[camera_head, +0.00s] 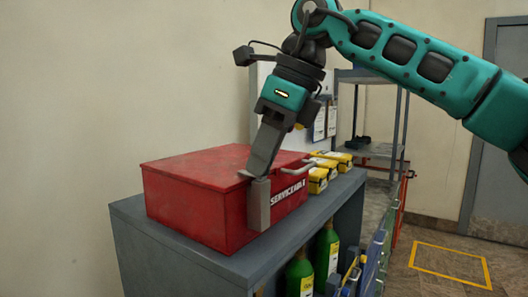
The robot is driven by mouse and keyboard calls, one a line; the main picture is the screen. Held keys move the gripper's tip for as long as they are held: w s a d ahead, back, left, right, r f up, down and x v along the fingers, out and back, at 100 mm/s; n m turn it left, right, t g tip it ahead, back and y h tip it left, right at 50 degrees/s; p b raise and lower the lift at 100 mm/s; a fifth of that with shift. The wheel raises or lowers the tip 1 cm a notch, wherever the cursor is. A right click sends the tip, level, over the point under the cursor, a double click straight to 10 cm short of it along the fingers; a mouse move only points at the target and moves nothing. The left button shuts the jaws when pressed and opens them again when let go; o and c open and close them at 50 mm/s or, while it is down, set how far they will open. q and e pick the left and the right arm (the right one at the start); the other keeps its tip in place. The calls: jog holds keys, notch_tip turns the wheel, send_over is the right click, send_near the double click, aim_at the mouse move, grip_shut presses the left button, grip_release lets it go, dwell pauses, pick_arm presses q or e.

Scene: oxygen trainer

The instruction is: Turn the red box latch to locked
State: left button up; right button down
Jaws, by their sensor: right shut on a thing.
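The red box (190,205) sits closed on top of a grey cabinet, with "SERVICEABLE" lettering and a metal handle on its right-hand face. My right gripper (254,175) reaches down from above to the box's near corner. Its fingers are shut at the latch (259,207), which looks like an upright grey piece against the corner. The fingers hide part of the latch, and I cannot read its locked or unlocked position. My left gripper is not in view.
Yellow boxes (318,178) stand behind the red box on the grey cabinet (180,258). Green bottles (299,275) stand on the shelf below. A metal rack (375,150) stands behind. Floor with a yellow marked square (450,264) is clear at right.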

jog(key=shift+n, duration=0.4)
jog(key=shift+f, duration=0.1)
jog(key=c, duration=0.9)
grip_release()
jog(key=v, duration=1.3)
jog(key=shift+w, duration=0.2)
